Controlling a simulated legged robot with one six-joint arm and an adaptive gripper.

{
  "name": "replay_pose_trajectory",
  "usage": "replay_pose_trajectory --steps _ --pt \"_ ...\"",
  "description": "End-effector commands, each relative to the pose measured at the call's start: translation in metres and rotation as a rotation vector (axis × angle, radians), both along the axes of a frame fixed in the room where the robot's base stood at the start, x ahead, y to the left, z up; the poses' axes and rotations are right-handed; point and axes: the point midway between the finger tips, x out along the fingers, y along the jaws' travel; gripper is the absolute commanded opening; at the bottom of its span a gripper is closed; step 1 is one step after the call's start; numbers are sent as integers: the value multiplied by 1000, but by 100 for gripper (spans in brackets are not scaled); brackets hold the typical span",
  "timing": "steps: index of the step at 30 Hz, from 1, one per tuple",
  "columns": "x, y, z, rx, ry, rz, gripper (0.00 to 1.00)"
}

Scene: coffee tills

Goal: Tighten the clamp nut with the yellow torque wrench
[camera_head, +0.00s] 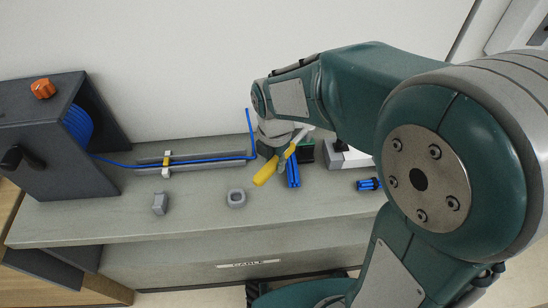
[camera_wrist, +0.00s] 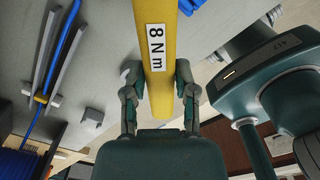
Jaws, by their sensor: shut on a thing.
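The yellow torque wrench (camera_head: 266,173) is held at a slant over the bench, its yellow handle end towards the front left and its pale shaft towards the upper right. In the wrist view its yellow handle (camera_wrist: 155,55), labelled "8 Nm", lies between the two fingers. My gripper (camera_head: 279,150) is shut on it; the fingers also show in the wrist view (camera_wrist: 157,85). A yellow and white clip (camera_head: 167,162) crosses the blue cable on a grey channel (camera_head: 205,167). I cannot make out which part is the clamp nut; my arm and gripper hide part of the bench.
A dark reel stand (camera_head: 33,125) with blue cable (camera_head: 79,125) and an orange knob stands at the left. A grey block (camera_head: 160,204) and a grey ring (camera_head: 236,198) lie near the front. Blue bundles (camera_head: 293,173) lie to the right. The front bench strip is mostly clear.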

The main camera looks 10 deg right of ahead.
Motion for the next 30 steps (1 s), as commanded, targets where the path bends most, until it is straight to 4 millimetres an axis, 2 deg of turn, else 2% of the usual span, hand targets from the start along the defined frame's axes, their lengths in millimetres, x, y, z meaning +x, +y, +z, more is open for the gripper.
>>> replay_pose_trajectory --steps 24,30 --pt "0 0 -10 0 0 -2 0" --pt "11 10 -10 0 1 -102 0"
